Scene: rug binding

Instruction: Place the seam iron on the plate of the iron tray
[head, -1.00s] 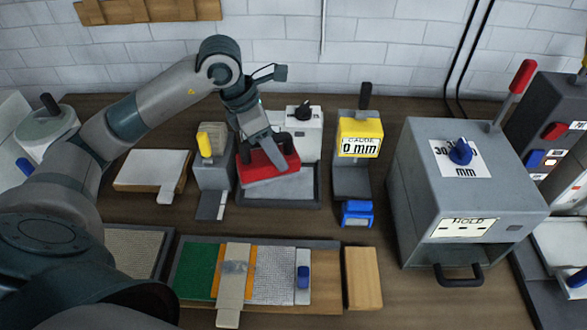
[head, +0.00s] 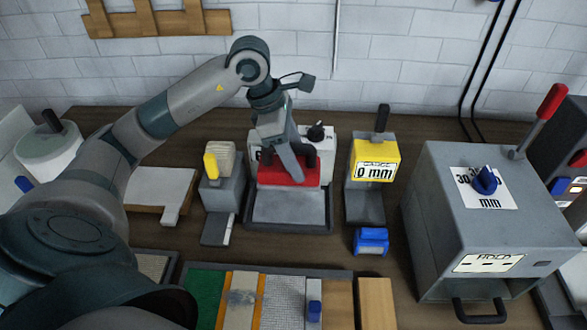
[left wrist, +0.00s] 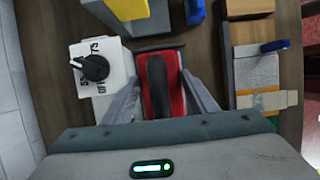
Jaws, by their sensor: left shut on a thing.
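The seam iron (head: 269,174) is red with a black handle. My left gripper (head: 297,172) is shut on it, with its fingers on either side of the handle. The iron tray (head: 290,218) is a grey tray with a dark rim and a lighter plate. In the head view the iron appears over the tray's back part, and the front of the plate is bare. I cannot tell whether the iron touches the plate. In the left wrist view the iron (left wrist: 177,92) lies between the fingers and hides most of the tray. My right gripper is not in view.
A white box with a black knob (head: 317,131) stands just behind the tray. A yellow gauge (head: 375,160) is to its right and a grey block with a yellow lever (head: 211,167) to its left. A large grey machine (head: 455,205) stands farther right.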

